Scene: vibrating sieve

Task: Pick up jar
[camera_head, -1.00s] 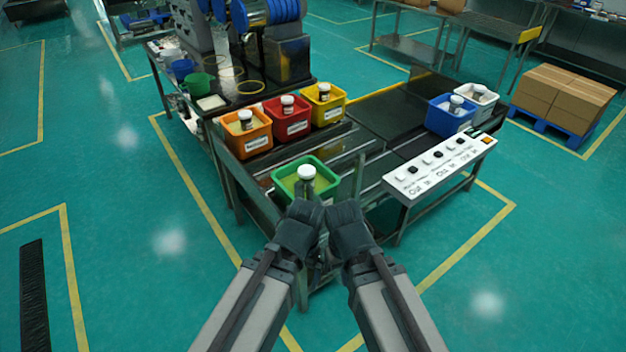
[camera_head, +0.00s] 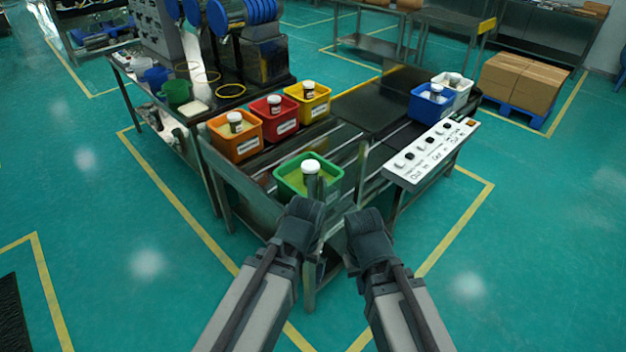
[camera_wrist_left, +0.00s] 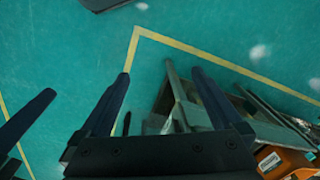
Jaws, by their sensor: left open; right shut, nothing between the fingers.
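Several white-lidded jars stand upright in coloured bins. The nearest jar (camera_head: 311,168) is in the green bin (camera_head: 284,192) at the table's near corner. Others are a jar (camera_head: 235,121) in the orange bin, a jar (camera_head: 274,104) in the red bin and a jar (camera_head: 308,88) in the yellow bin. My left gripper (camera_head: 317,190) is in front of the green bin; its fingers overlap the lower part of that jar, and contact cannot be told. In the left wrist view its two fingers (camera_wrist_left: 160,88) are apart with no jar between them. My right gripper (camera_head: 352,214) is shut and empty, right of the left one.
A blue bin (camera_head: 428,108) and a white bin (camera_head: 462,95) with jars stand at the table's right end. A white button panel (camera_head: 430,152) fronts the table. Machinery with blue rings (camera_head: 248,15) stands behind. Green floor is open on both sides.

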